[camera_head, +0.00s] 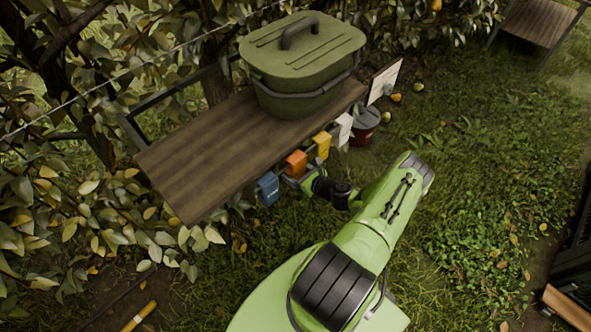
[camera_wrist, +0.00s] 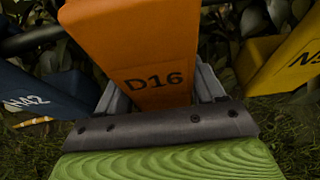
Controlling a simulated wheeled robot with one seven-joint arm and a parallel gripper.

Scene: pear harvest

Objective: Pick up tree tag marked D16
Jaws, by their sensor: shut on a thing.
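The orange tag marked D16 (camera_wrist: 140,50) fills the middle of the wrist view, its black letters facing the camera. In the head view the orange tag (camera_head: 296,161) hangs below the front edge of the wooden bench, in a row with other tags. My gripper (camera_wrist: 155,100) has one grey finger on each side of the orange tag and is shut on it. In the head view my gripper (camera_head: 300,179) is at the tag, just in front of the bench edge. The fingertips are hidden behind the tag.
A blue tag (camera_head: 268,189) hangs to the left, and yellow (camera_head: 322,144) and white (camera_head: 342,130) tags to the right. A lidded green tub (camera_head: 302,70) stands on the wooden bench (camera_head: 200,165). Grass to the right is mostly open.

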